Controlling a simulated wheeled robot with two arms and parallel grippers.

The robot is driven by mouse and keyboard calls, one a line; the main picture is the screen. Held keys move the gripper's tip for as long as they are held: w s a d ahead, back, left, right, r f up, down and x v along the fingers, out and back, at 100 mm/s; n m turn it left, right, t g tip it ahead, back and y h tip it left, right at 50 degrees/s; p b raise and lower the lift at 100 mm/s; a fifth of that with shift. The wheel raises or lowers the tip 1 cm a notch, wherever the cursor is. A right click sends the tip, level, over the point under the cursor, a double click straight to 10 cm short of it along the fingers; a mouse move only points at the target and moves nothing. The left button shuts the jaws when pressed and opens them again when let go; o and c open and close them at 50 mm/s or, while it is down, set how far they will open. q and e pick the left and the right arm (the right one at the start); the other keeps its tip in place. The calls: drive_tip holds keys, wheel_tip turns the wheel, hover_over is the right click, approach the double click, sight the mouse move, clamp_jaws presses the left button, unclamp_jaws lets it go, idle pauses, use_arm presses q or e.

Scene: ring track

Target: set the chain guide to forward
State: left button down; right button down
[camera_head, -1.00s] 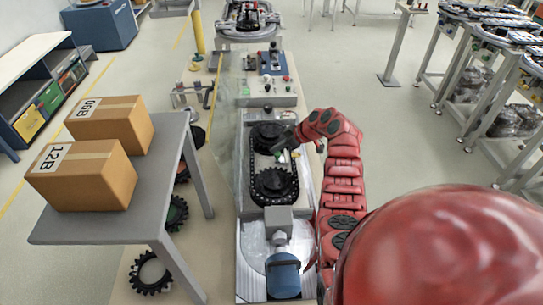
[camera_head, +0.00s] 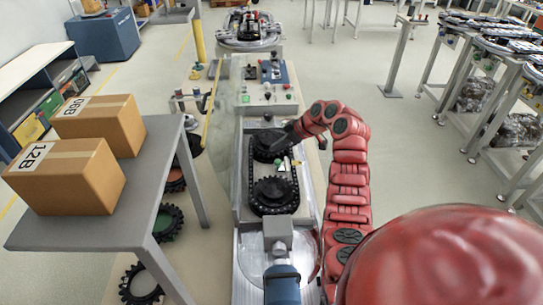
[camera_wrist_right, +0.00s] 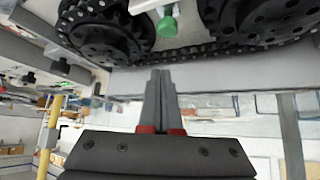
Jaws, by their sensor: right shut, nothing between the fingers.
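A chain drive lies on the machine bed, with a dark chain (camera_head: 295,183) around two black sprockets, the far one (camera_head: 266,144) and the near one (camera_head: 272,192). A small green knob (camera_head: 279,161) shows between the sprockets, by the chain. The wrist view shows the green knob (camera_wrist_right: 167,27) on a pale bar, just above the chain there. I cannot tell the guide's setting. My right gripper (camera_head: 278,146) reaches in from the right over the sprockets. In the wrist view its fingers (camera_wrist_right: 160,76) are together and empty, apart from the knob. My left gripper is out of view.
A panel with buttons (camera_head: 268,95) stands beyond the drive. A clear sheet (camera_head: 222,110) stands along the left side. A grey table (camera_head: 90,232) with two cartons stands at left. A grey and blue unit (camera_head: 282,283) is at the near end.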

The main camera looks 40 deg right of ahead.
drive_tip(key=shift+b+v, duration=0.35)
drive_tip(key=shift+v, duration=1.95)
drive_tip(key=shift+a, duration=0.1)
